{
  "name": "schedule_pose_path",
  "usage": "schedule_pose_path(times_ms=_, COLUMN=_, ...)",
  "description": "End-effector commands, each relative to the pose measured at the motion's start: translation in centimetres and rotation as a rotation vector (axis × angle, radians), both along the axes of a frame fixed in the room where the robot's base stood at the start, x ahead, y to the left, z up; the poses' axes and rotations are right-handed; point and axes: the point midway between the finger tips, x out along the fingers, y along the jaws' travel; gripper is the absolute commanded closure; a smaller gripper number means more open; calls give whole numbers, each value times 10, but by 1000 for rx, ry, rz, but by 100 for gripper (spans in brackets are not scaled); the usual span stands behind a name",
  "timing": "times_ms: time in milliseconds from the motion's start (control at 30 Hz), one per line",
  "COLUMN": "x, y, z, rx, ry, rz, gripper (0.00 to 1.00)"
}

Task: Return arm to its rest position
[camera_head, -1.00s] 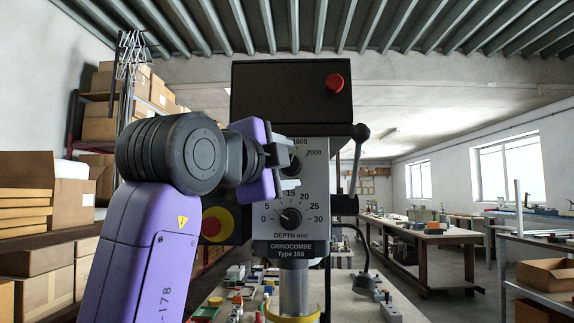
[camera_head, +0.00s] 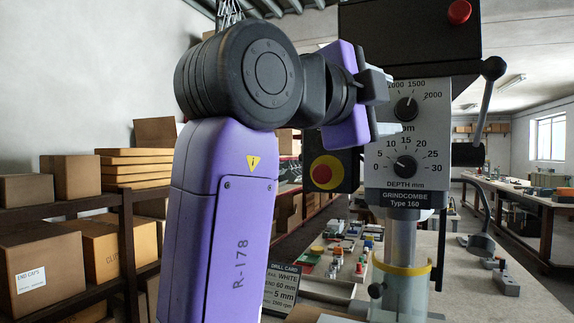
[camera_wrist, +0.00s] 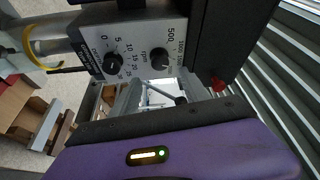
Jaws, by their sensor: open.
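My gripper (camera_head: 384,108) is open and empty, raised at the end of my purple and black arm. It points to the right, in front of the drill press panel (camera_head: 408,146). In the head view its fingers overlap the left edge of that panel; whether they touch it cannot be told. In the wrist view the panel (camera_wrist: 136,52) shows tilted, with its depth and rpm dials beyond the purple gripper body (camera_wrist: 170,150). Nothing is between the fingers that I can see.
The black drill head (camera_head: 415,40) with a red knob and a side lever (camera_head: 487,95) stands close on the right. A bench (camera_head: 455,280) with small parts and a drill card (camera_head: 283,285) lies below. Shelves with cardboard boxes (camera_head: 35,265) stand on the left.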

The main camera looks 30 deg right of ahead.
Motion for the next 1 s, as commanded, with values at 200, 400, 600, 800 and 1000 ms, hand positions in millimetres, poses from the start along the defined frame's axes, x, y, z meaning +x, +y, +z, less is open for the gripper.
schedule_pose_path(times_ms=200, x=0, y=0, z=0, rx=-8, ry=20, rz=-1, gripper=46)
schedule_pose_path(times_ms=400, x=10, y=8, z=35, rx=-188, ry=115, rz=45, gripper=46)
schedule_pose_path(times_ms=600, x=41, y=45, z=52, rx=-491, ry=215, rz=138, gripper=46)
schedule_pose_path(times_ms=800, x=74, y=84, z=25, rx=-737, ry=314, rz=199, gripper=46)
schedule_pose_path(times_ms=1000, x=103, y=128, z=-39, rx=-996, ry=418, rz=273, gripper=46)
